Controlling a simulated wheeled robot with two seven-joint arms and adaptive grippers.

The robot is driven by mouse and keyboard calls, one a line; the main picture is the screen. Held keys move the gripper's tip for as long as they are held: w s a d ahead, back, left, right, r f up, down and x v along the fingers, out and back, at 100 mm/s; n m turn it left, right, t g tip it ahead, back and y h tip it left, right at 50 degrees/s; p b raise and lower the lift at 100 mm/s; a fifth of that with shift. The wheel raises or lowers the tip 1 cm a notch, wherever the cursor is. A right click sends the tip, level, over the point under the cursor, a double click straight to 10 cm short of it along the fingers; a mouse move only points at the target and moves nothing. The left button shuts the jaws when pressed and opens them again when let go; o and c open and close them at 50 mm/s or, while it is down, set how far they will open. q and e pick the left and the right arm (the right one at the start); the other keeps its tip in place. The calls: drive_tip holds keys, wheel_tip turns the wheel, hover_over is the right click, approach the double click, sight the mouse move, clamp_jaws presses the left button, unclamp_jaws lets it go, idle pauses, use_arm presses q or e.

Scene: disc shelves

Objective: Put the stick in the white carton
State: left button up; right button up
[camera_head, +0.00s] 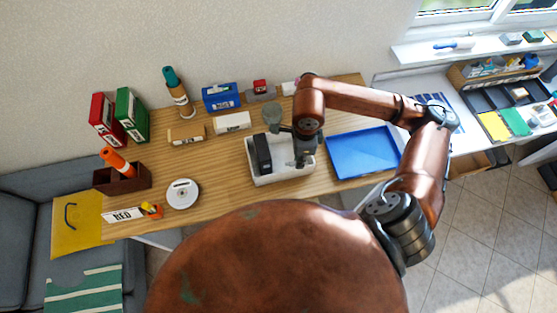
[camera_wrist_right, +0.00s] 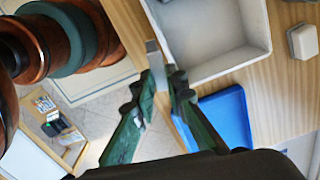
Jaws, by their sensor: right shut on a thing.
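The white carton (camera_head: 283,178) stands open on the wooden table, left of the blue tray. In the right wrist view, part of its pale inside and its rim (camera_wrist_right: 240,65) show; the visible part of the floor is empty. My right gripper (camera_head: 303,158) is at the carton's right part, seen from above. In the wrist view, its green fingers (camera_wrist_right: 168,78) are shut on a short grey stick (camera_wrist_right: 154,58), which appears against the carton's edge. I cannot tell its height over the rim. The stick is hidden in the head view. My left gripper is not in view.
The blue tray (camera_head: 360,153) lies empty to the right. A black block-like shape (camera_head: 262,153) shows over the carton's left part. A white roll (camera_head: 183,193), a brown box (camera_head: 122,181) and binders (camera_head: 131,114) stand left; a blue box (camera_head: 221,97) stands behind.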

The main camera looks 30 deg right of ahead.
sight(279, 156)
drive_tip(key=s+d+f+m, duration=0.2)
drive_tip(key=s+m, duration=0.4)
drive_tip(key=m, duration=1)
drive_tip(key=w+f, duration=0.2)
drive_tip(key=w, duration=0.2)
drive_tip(key=w+f, duration=0.3)
drive_tip(key=w, duration=0.1)
drive_tip(key=w+d+f, duration=0.1)
drive_tip(key=w+f, duration=0.2)
drive_tip(key=w, duration=0.2)
drive_tip(key=shift+f, duration=0.2)
drive_tip(key=shift+w+d+f, duration=0.1)
drive_tip(key=shift+w+f, duration=0.45)
drive_tip(key=shift+f, duration=0.1)
wheel_tip(279, 156, down, 3)
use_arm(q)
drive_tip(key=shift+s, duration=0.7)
